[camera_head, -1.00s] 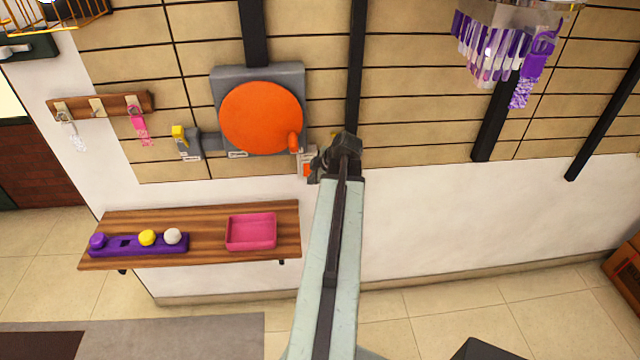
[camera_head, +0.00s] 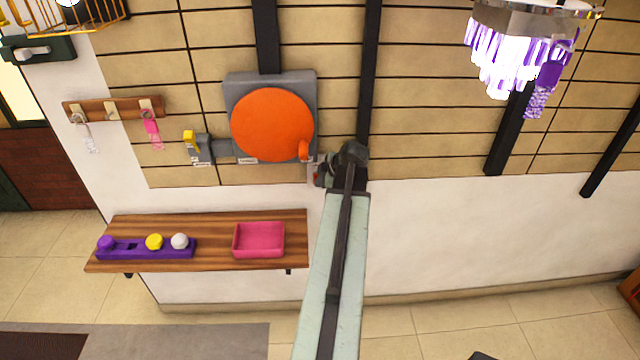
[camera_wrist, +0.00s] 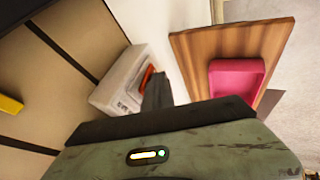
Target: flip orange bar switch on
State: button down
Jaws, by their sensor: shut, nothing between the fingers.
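The orange bar switch (camera_wrist: 147,79) sits on a white box (camera_wrist: 118,88) on the wall in the wrist view. My gripper (camera_wrist: 157,92) is shut and empty, its dark fingers right beside the switch's box. I cannot tell whether they touch the bar. In the head view the switch is mostly hidden behind my gripper (camera_head: 326,170), at the lower right of the big orange disc. The chandelier (camera_head: 515,55), with purple hanging pieces, glows bright white at the upper right.
A wooden shelf (camera_head: 208,220) below holds a pink tray (camera_head: 259,240) and a purple holder (camera_head: 147,249) with balls. An orange disc (camera_head: 272,125) and a yellow-tipped switch (camera_head: 197,145) are on the wall. Hooks hang on a rack (camera_head: 113,108).

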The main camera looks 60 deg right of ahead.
jog(key=shift+s+d+r+p, duration=0.1)
jog(key=shift+d+r+p, duration=0.05)
jog(key=shift+r+p, duration=0.75)
jog(key=a+f+p+v, duration=0.1)
jog(key=a+p+v, duration=0.1)
jog(key=p+v, duration=0.6)
jog(key=v, duration=0.4)
jog(key=shift+s+a+r+p, duration=0.2)
jog(key=shift+s+a+p, duration=0.1)
jog(key=shift+p, duration=0.1)
